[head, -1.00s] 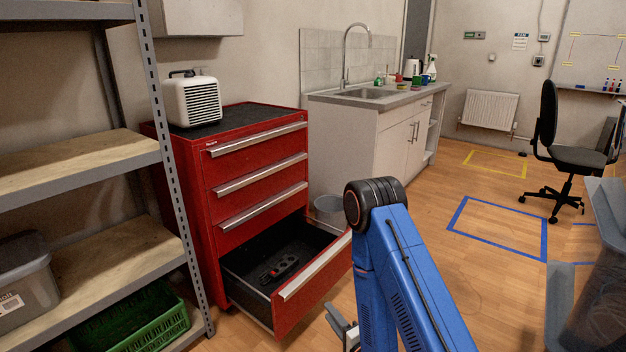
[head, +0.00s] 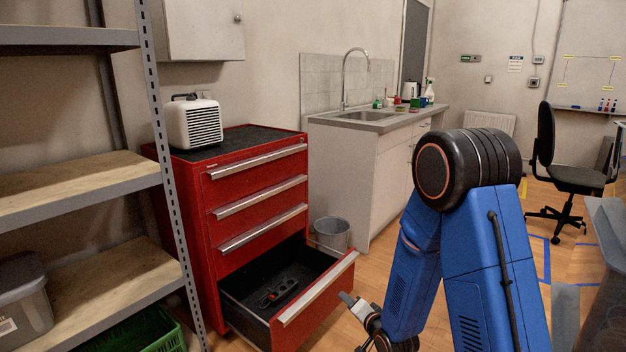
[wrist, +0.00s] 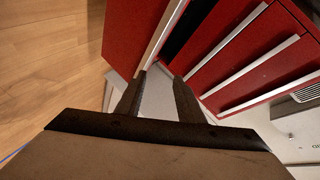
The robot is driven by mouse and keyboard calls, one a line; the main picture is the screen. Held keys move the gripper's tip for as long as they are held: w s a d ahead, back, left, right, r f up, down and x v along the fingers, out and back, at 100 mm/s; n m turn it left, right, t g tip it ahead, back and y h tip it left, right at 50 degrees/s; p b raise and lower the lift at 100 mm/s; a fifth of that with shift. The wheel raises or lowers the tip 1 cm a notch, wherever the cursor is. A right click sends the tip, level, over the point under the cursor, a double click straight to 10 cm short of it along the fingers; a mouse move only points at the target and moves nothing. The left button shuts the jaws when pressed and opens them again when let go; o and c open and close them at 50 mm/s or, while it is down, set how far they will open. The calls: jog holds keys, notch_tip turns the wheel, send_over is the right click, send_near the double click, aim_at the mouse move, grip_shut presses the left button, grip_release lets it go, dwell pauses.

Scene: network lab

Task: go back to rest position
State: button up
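My gripper (wrist: 157,92) shows in the wrist view with its two dark fingers apart and nothing between them. In the head view its tip (head: 352,302) is partly seen just right of the open drawer's front, apart from it as far as I can tell. My blue arm is bent, with its elbow raised at right of centre. The red tool cabinet (head: 258,193) has its bottom drawer (head: 318,302) pulled out. A dark device (head: 278,294) lies inside that drawer. The cabinet's red fronts and silver handles also show in the wrist view (wrist: 245,55).
A shelf rack (head: 85,190) with a grey bin (head: 25,305) and a green crate (head: 150,332) stands left. A white heater (head: 194,124) sits on the cabinet. A bucket (head: 332,234) stands behind the drawer. An office chair (head: 565,175) is at right.

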jog(key=s+d+r+n+g+h, duration=0.2)
jog(key=s+d+r, duration=0.4)
jog(key=r, duration=0.2)
jog(key=s+d+r+n+g+h, duration=0.2)
jog(key=s+d+r, duration=0.4)
jog(key=r, duration=0.2)
jog(key=s+d+r+n+g, duration=0.1)
jog(key=s+r, duration=0.1)
jog(key=s, duration=0.7)
jog(key=s+d+r+n+g, duration=0.1)
jog(key=s+d+r, duration=0.1)
jog(key=s, duration=0.7)
jog(key=s+d+r+n+g+h, duration=0.1)
jog(key=s+r, duration=0.3)
jog(key=s, duration=0.5)
jog(key=shift+d+r+g, duration=0.25)
jog(key=shift+d+g, duration=0.25)
